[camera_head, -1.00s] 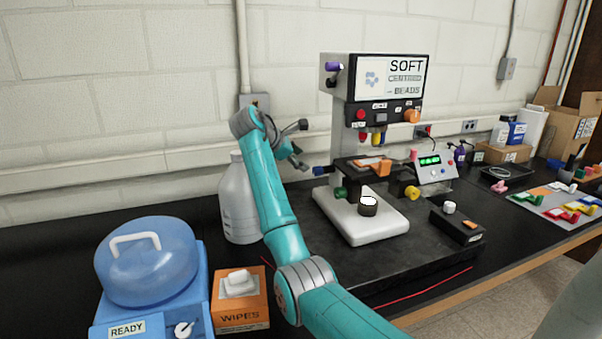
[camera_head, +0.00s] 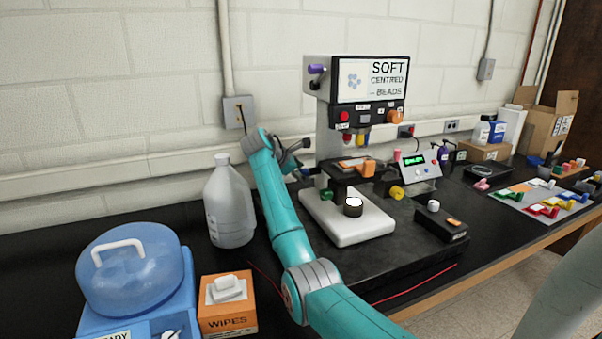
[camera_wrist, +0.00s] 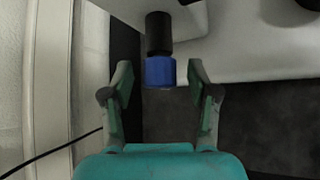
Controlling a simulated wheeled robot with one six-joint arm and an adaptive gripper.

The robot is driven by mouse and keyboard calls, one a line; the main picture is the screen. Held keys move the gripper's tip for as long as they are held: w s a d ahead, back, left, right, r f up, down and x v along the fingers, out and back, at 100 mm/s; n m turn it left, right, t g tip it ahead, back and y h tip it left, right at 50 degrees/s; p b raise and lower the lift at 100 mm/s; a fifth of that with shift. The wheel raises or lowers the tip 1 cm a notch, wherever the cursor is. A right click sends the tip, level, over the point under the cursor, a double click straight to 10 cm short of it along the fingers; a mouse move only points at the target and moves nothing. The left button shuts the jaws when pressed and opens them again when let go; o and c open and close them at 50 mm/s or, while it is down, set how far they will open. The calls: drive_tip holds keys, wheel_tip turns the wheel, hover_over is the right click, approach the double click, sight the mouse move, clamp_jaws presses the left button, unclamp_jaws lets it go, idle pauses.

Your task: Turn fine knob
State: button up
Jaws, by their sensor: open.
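A blue knob on a black stem (camera_wrist: 160,71) sticks out from the left side of the pale microscope-like stand (camera_head: 345,222); in the head view a bit of it (camera_head: 305,173) shows beside my gripper. My gripper (camera_wrist: 160,82) is open, one finger on each side of the blue knob in the wrist view, with gaps on both sides. In the head view my gripper (camera_head: 291,158) is at the stand's left side, partly hidden by my arm. A green knob (camera_head: 327,195) and a yellow knob (camera_head: 397,192) sit lower on the stand. No label marks which knob is fine.
A translucent jug (camera_head: 229,205) stands left of my arm. A blue-lidded tub (camera_head: 135,262) and a wipes box (camera_head: 227,308) are at the front left. A black control box (camera_head: 441,222) lies right of the stand. A wall lies close behind.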

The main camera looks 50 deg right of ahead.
clamp_jaws()
drive_tip(key=shift+s+a+f+m+t+h, duration=0.1)
drive_tip(key=shift+f+m+t+h, duration=0.1)
drive_tip(key=shift+m+t+h, duration=0.9)
drive_tip(key=shift+t+h, duration=0.2)
drive_tip(key=shift+t, duration=0.1)
unclamp_jaws()
drive_tip(key=v, duration=1.2)
